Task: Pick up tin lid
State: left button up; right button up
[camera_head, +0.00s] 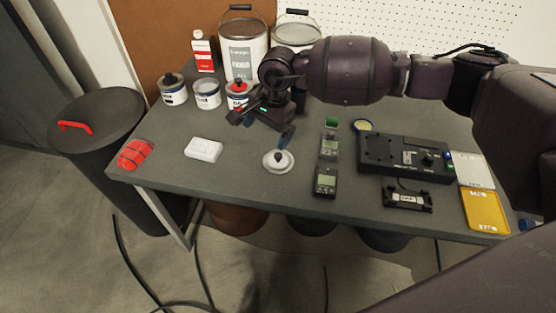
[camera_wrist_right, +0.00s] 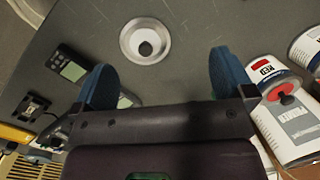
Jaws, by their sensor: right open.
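The tin lid (camera_head: 278,161) is a round, silvery disc with a dark knob in its middle. It lies flat on the grey table (camera_head: 250,190) near the front edge. It also shows at the top of the right wrist view (camera_wrist_right: 145,40), ahead of the fingers. My right gripper (camera_head: 262,127) is open and empty above the table, behind and left of the lid. Its blue-tipped fingers show apart in the wrist view (camera_wrist_right: 164,80), not around the lid. My left gripper is not in view.
Small tins (camera_head: 207,95) and tall pails (camera_head: 242,55) stand behind the gripper. A white box (camera_head: 204,149) lies left of the lid, a red ribbed object (camera_head: 136,153) further left. Handheld meters (camera_head: 325,182) and a black device (camera_head: 405,157) lie to the right.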

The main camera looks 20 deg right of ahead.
aim_at(277, 156)
jog(key=d+n+h, duration=0.2)
jog(key=shift+s+d, duration=0.15)
jog(key=shift+d, duration=0.15)
jog(key=shift+s+d+n, duration=0.1)
jog(key=shift+n, duration=0.2)
jog(key=shift+f, duration=0.55)
notch_tip(277, 156, down, 4)
jog(key=shift+f+b, duration=0.25)
jog(key=shift+b, duration=0.2)
jog(key=shift+f, duration=0.35)
notch_tip(277, 156, down, 5)
jog(key=shift+r+b, duration=0.1)
jog(key=shift+b, duration=0.45)
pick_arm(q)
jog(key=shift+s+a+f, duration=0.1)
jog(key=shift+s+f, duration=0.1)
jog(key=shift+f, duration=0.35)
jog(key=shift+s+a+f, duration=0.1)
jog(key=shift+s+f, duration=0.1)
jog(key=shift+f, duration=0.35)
pick_arm(e)
jog(key=shift+r, duration=0.1)
jog(key=shift+c, duration=0.5)
jog(key=c, duration=0.5)
